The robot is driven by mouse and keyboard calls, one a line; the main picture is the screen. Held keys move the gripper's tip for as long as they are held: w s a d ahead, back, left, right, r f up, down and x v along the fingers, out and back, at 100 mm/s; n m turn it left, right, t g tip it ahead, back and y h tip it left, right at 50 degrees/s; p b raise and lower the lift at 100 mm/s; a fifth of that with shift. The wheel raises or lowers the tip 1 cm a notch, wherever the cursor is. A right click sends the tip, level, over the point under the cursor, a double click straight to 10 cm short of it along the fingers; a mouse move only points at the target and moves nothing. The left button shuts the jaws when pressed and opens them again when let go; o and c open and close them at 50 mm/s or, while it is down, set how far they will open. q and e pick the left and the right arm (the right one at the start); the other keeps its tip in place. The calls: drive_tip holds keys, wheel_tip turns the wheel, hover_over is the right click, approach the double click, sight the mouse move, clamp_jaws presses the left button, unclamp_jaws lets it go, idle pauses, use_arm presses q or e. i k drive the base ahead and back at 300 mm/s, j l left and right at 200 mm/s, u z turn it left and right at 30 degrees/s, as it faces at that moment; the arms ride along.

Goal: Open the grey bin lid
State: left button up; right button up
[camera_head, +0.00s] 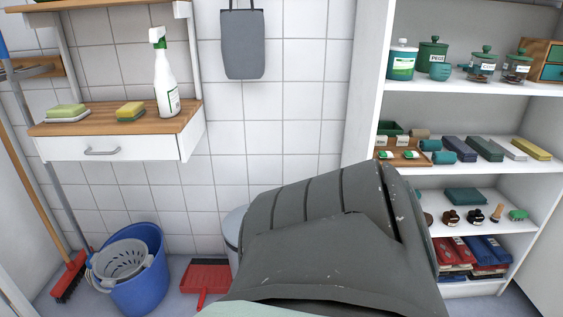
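A large dark grey, scuffed, ribbed shape (320,245) fills the lower middle of the head view.
A blue bucket (147,291) with a grey wringer, a red dustpan (205,276) and a broom (67,278) are at left. A pale rounded container (232,232) is partly hidden behind the grey shape. A wall shelf (120,118) and a stocked white rack (450,95) flank it.

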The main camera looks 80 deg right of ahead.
sight(231, 224)
drive_tip(key=z, duration=1.8)
